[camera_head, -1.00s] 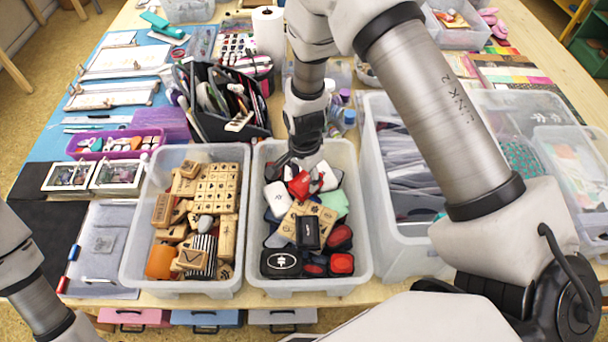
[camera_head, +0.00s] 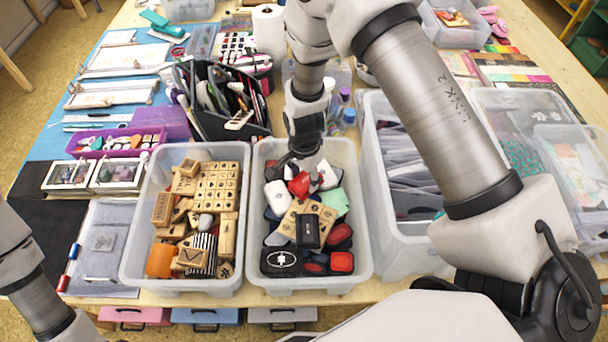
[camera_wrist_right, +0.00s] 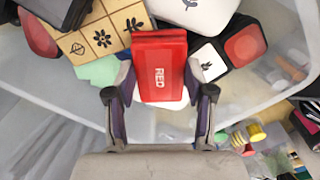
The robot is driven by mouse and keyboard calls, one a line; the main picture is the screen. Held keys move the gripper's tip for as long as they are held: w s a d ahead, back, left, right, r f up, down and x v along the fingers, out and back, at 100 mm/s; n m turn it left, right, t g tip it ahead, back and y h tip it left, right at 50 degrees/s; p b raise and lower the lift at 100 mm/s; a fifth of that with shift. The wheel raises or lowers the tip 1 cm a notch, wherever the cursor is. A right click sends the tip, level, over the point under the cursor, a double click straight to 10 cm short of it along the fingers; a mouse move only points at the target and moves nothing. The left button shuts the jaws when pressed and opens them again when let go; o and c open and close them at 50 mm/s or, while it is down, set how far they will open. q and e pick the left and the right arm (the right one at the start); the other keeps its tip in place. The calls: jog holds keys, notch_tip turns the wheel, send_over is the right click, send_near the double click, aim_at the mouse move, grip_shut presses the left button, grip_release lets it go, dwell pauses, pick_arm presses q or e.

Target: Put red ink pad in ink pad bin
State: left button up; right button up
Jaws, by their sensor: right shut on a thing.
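The red ink pad (camera_wrist_right: 160,68), a small red case with "RED" on its face, is between the fingers of my right gripper (camera_wrist_right: 160,92) in the right wrist view. In the head view the pad (camera_head: 299,185) shows small and partly hidden below my right gripper (camera_head: 303,165), inside the outline of the ink pad bin. That clear plastic bin (camera_head: 364,240) holds ink pads and a few wooden stamps. I cannot tell whether the held pad touches the items under it. Only part of my left arm shows at the left edge; its gripper is out of view.
A clear bin of wooden stamps (camera_head: 133,240) stands directly left of the ink pad bin. A taller clear bin of packets (camera_head: 400,232) stands to the right. A black pen caddy (camera_head: 235,130) and small bottles (camera_head: 347,115) are behind. Free room around the bins is narrow.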

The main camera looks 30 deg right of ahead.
jog(key=shift+f, duration=0.1)
dwell(0.6)
jog(key=o, duration=1.3)
jog(key=shift+r+p, duration=3.25)
jog(key=shift+r, duration=0.3)
grip_shut()
